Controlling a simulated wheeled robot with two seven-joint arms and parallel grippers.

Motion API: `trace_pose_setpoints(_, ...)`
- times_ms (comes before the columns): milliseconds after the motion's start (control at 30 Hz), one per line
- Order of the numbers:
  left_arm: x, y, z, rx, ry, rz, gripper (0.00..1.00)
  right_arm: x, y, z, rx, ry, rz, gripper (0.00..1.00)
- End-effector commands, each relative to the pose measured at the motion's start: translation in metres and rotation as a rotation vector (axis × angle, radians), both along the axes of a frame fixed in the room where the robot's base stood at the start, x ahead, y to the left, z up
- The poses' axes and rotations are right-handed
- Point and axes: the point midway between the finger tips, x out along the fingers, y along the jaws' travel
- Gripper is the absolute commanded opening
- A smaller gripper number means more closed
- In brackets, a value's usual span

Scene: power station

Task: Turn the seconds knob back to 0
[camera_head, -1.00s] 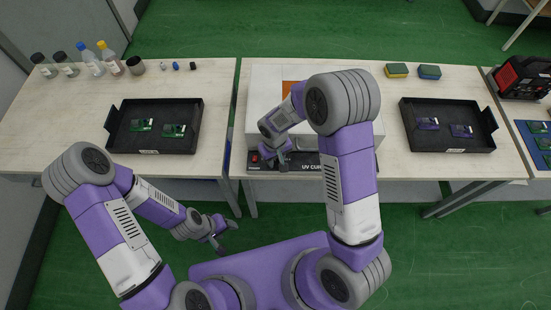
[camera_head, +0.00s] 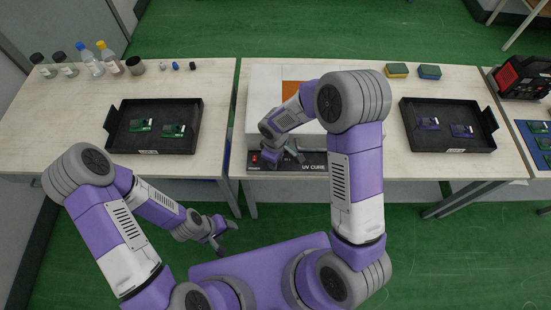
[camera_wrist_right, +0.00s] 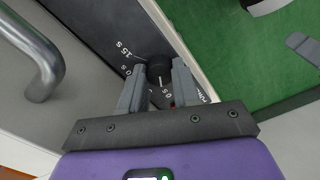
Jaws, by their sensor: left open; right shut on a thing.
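The UV cure box (camera_head: 262,115) stands on the middle table, with a dark front panel (camera_head: 318,166) lettered UV CURE. My right gripper (camera_head: 286,158) is at this panel, left of the lettering. In the right wrist view the round black seconds knob (camera_wrist_right: 158,68) sits between my right fingertips (camera_wrist_right: 157,76), and they are shut on it. A white line shows on the knob's near side. A "15 s" mark and a "0" are printed around it; the fingers partly hide the scale. My left gripper (camera_head: 221,236) is open and empty, low in front of the tables.
A red switch (camera_head: 254,158) is on the panel left of my right gripper. A metal handle (camera_wrist_right: 42,66) is close by in the right wrist view. Black trays (camera_head: 112,146) and (camera_head: 410,140) with circuit boards lie on either side. Bottles (camera_head: 90,62) stand at the back left.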

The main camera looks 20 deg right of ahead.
Motion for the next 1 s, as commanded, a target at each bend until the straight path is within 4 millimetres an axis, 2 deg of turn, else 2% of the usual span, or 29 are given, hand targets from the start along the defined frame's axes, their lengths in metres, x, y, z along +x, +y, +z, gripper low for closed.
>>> trace_pose_setpoints(500, 0.0000, 0.0000, 0.0001, 0.000, 0.000, 0.000, 0.57, 0.0004, -0.0001, 0.0005, -0.001, -0.002, 0.021, 0.01)
trace_pose_setpoints(533, 0.0000, 0.0000, 0.0001, 0.000, 0.000, 0.000, 0.57, 0.0004, -0.0001, 0.0004, -0.001, -0.002, 0.021, 0.36)
trace_pose_setpoints(667, 0.0000, 0.0000, 0.0001, 0.000, 0.000, 0.000, 0.57, 0.0004, -0.0001, 0.0004, 0.000, -0.001, 0.021, 0.56)
trace_pose_setpoints(1000, -0.0001, 0.0000, 0.0012, 0.000, 0.000, 0.000, 0.57, 0.0005, 0.0001, 0.0043, 0.001, -0.002, 0.019, 0.57)
